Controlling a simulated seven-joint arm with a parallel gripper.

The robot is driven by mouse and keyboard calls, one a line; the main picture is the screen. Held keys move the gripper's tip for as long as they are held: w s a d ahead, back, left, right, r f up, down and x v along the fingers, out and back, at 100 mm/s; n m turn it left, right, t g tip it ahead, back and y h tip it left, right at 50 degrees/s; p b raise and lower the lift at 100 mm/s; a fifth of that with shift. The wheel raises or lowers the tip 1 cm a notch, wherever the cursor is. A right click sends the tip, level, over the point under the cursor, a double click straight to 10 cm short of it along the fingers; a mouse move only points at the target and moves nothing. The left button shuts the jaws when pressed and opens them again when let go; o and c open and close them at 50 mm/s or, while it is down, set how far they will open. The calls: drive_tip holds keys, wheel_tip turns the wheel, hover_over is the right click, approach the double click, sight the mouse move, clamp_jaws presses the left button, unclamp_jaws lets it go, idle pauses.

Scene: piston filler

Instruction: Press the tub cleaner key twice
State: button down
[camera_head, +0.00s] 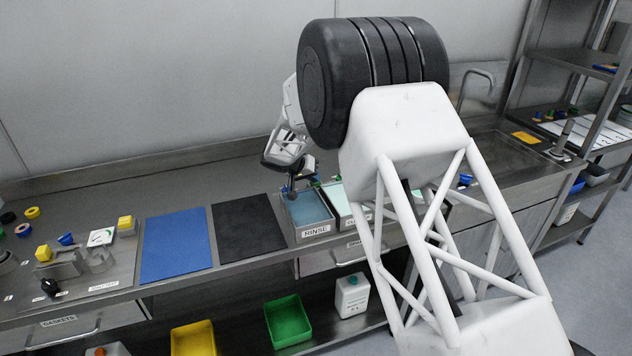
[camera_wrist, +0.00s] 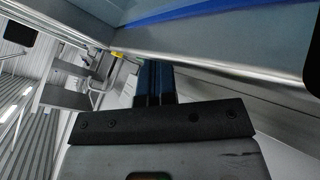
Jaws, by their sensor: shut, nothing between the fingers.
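My gripper (camera_head: 290,192) is at the back left edge of the RINSE tub (camera_head: 303,240), low over or at its rim; I cannot tell whether it touches. Its blue fingers (camera_wrist: 152,82) are together and empty in the wrist view. The RINSE tub is a grey metal tub with blue inside and a white label. A second labelled tub (camera_head: 345,222) with pale green inside stands to its right, partly hidden by my arm. I cannot make out a key marked tub cleaner in either view; my arm hides part of the counter.
A black mat (camera_head: 248,232) and a blue mat (camera_head: 178,245) lie left of the tubs. A grey fixture (camera_head: 85,262) with yellow and blue parts stands further left. A sink with a tap (camera_head: 478,82) is at right. Yellow and green bins (camera_head: 287,322) sit below.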

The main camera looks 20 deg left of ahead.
drive_tip(key=shift+r, duration=0.1)
idle(0.3)
drive_tip(key=shift+r, duration=1.1)
drive_tip(key=shift+r, duration=0.15)
drive_tip(key=shift+r, duration=2.35)
idle(0.8)
wheel_tip(320, 180, up, 4)
drive_tip(key=shift+f, duration=0.1)
idle(0.3)
drive_tip(key=shift+f, duration=4.35)
